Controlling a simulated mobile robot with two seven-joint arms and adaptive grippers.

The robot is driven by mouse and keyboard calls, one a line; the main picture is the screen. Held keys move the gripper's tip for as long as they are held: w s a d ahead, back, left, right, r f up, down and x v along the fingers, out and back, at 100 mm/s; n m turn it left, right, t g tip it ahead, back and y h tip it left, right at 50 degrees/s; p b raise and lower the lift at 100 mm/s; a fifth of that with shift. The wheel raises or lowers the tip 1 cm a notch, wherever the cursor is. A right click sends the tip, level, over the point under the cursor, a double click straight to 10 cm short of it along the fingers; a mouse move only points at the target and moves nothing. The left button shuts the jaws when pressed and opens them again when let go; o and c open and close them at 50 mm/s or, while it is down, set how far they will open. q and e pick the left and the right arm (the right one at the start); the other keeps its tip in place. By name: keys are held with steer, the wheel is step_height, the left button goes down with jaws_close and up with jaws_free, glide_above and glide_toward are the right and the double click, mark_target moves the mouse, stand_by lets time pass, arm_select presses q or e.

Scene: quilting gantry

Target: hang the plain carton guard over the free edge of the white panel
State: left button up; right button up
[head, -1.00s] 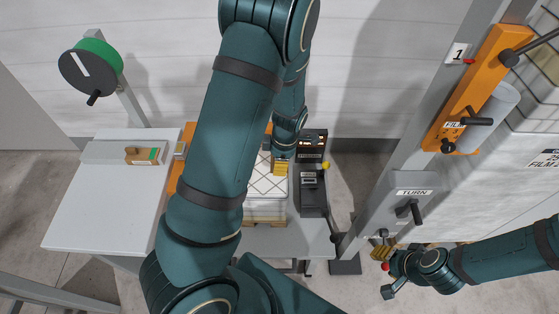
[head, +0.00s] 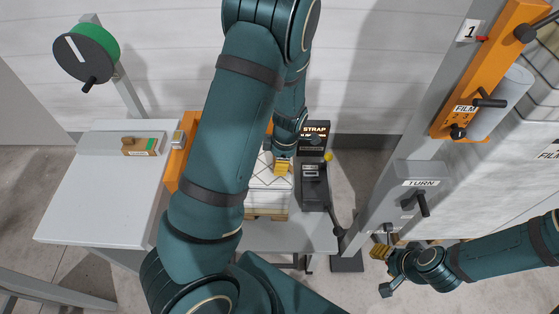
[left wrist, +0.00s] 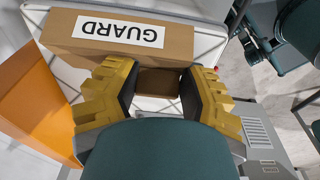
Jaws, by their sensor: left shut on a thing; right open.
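In the left wrist view, a brown carton guard (left wrist: 120,35) with a white GUARD label, upside down in the picture, lies just beyond my left gripper (left wrist: 160,84). The yellow fingers are shut on a brown part of it. In the head view, my left gripper (head: 282,166) is over the white panel (head: 266,180), which has a dark line pattern; the guard is largely hidden there by my arm. I cannot tell whether the guard touches the panel. My right gripper (head: 382,251) is open and empty below the TURN box.
A black STRAP unit (head: 314,180) stands right of the panel.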

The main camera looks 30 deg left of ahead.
arm_select(q)
steer(key=shift+s+d+f, duration=0.2)
steer(key=shift+s+f, duration=0.1)
steer(key=shift+f, duration=0.1)
steer(key=o, duration=1.3)
steer(key=shift+w, duration=0.25)
steer(key=shift+a, duration=0.1)
steer(key=shift+w+r, duration=0.1)
steer(key=shift+r, duration=0.15)
steer(key=r, duration=0.4)
steer(key=d+r, duration=0.1)
steer(key=r, duration=0.6)
steer(key=shift+w+d+r, duration=0.2)
steer(key=shift+w+r, duration=0.05)
steer(key=shift+r, duration=0.1)
